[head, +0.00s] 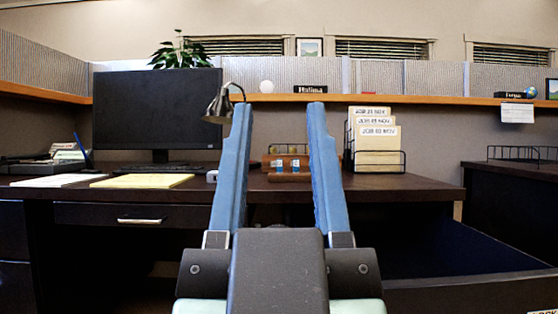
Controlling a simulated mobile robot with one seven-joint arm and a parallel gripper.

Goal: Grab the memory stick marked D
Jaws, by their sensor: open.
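My gripper (278,108) is in the foreground of the head view, pointing toward the desk. Its two blue fingers are wide apart with nothing between them. Beyond and between the fingers, a small reddish-brown holder (289,178) stands on the desk (420,186). Two small blue-and-white items, one on the left (279,166) and one on the right (295,166), show at the holder. They may be memory sticks, but they are too small to read, and I cannot make out a D. The fingers may hide other things beside the holder.
A monitor (157,112), a lamp (222,104) and a yellow pad (143,181) are on the left of the desk. A file rack (376,160) stands to the right of the holder. A drawer (470,278) is pulled out at the lower right.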

